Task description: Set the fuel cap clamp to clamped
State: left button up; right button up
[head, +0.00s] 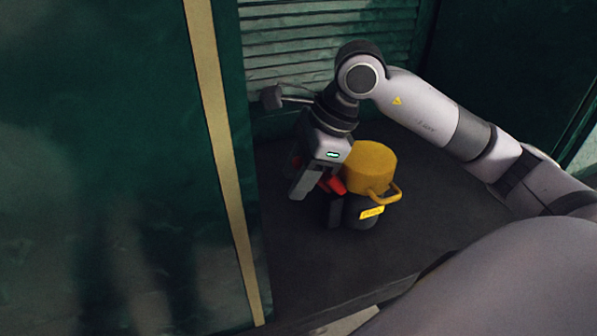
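A yellow cylindrical cap (370,167) with a looped yellow handle (386,194) sits on a black base with a yellow label (371,212). It stands on the dark floor of a recess. A red part (334,185), possibly the clamp lever, shows at the cap's left side, partly hidden by my gripper. My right gripper (304,186) points down just left of the cap, beside the red part. Its fingers overlap in this view, so I cannot tell its opening or whether it touches the red part. My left gripper is not in view.
A green panel with a cream stripe (222,150) stands close on the left. A louvred green wall (290,60) is behind. A grey block on a thin rod (272,97) shows behind my wrist. Dark floor (440,220) is clear right of the cap.

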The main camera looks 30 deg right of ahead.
aim_at(325, 183)
grip_shut()
jog(key=d+y+b, duration=0.1)
jog(key=b, duration=0.2)
jog(key=d+t+y+b, duration=0.1)
jog(key=b, duration=0.2)
jog(key=d+r+y+b, duration=0.1)
jog(key=y+b, duration=0.1)
jog(key=b, duration=0.1)
jog(key=shift+s, duration=0.3)
jog(key=y+b, duration=0.1)
jog(key=b, duration=0.1)
jog(key=d+y+b, duration=0.1)
jog(key=shift+s+r+m+t+b, duration=0.15)
jog(key=shift+r+m+t+b, duration=0.15)
jog(key=shift+r+t+b, duration=0.1)
jog(key=shift+s+d+r+y+b, duration=0.15)
jog(key=shift+d+y+b, duration=0.15)
jog(key=shift+b, duration=0.4)
jog(key=shift+d+r+b, duration=0.1)
jog(key=shift+r+b, duration=0.15)
jog(key=shift+b, duration=0.2)
